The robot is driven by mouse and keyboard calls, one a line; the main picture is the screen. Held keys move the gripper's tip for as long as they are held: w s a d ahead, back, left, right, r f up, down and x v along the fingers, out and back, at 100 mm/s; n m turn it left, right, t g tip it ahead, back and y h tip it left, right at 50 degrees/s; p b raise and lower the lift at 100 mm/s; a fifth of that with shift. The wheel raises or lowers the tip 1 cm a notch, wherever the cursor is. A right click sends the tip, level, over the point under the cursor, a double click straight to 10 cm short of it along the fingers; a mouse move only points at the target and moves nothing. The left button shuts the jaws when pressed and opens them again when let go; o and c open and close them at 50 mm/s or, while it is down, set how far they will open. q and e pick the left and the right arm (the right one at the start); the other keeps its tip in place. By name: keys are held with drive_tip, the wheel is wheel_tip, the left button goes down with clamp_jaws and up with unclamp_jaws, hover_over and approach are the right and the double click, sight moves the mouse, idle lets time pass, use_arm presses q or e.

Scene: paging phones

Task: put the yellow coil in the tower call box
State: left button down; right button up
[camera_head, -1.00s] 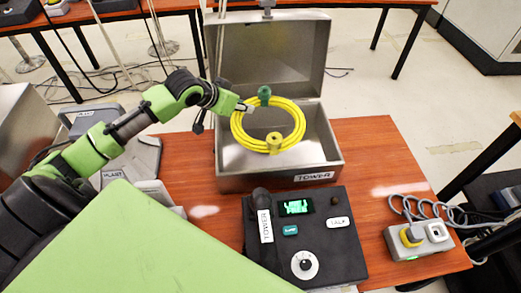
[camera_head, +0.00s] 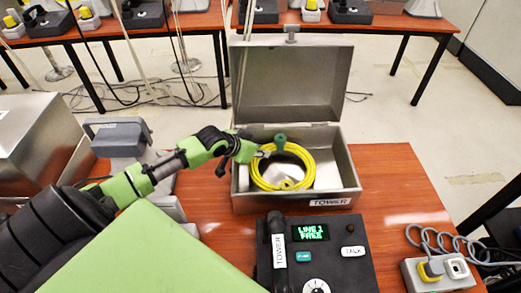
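The yellow coil (camera_head: 309,172) with a green plug and a yellow end fitting lies within the walls of the open grey metal box (camera_head: 294,203) labelled TOWER. Whether it rests on the box floor is hard to tell. My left gripper (camera_head: 264,154) reaches in from the left, its tips at the coil's upper-left edge. The fingers are too small to show whether they grip it. The box lid (camera_head: 292,82) stands raised at the back. My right gripper is out of view.
A black TOWER phone (camera_head: 345,263) stands in front of the box. A grey socket block (camera_head: 437,272) with a curled cord is at the right. A grey PLANT phone (camera_head: 118,137) and another metal box (camera_head: 35,140) are at the left. Bare wood (camera_head: 395,200) shows right of the box.

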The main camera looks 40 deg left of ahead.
use_arm(q)
drive_tip(key=shift+w+f, duration=0.1)
drive_tip(key=shift+f, duration=0.35)
drive_tip(key=c, duration=1.8)
unclamp_jaws()
drive_tip(key=shift+c, duration=0.2)
drive_tip(key=shift+r, duration=0.1)
drive_tip(key=v, duration=1.2)
drive_tip(key=shift+r, duration=0.5)
